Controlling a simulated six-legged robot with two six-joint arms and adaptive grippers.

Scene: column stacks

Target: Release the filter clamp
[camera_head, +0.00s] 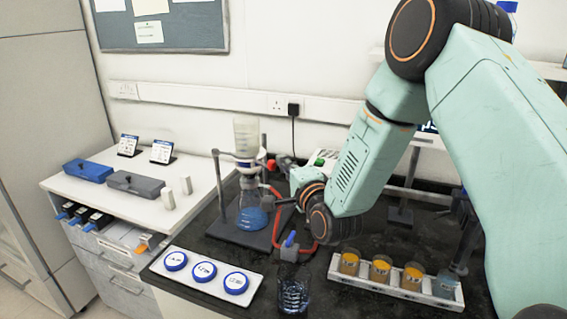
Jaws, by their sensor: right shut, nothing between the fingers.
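The filter assembly stands on a dark base with a metal post at the back of the black bench. It has a clear funnel (246,138) on top and a flask with blue liquid (251,218) below. The filter clamp seems to be at the joint between funnel and flask, but it is too small to make out clearly. My right gripper (276,203) reaches in from the right. It is shut and empty, its dark fingers pointing left close to the flask's right side. I cannot tell whether it touches the glass. My left gripper is not in view.
A red hose (276,232) loops right of the flask. A white tray with blue-lidded dishes (205,271) lies in front, beside a glass beaker (292,296). A rack (394,289) holds several jars at right. A white cabinet top (126,208) stands at left.

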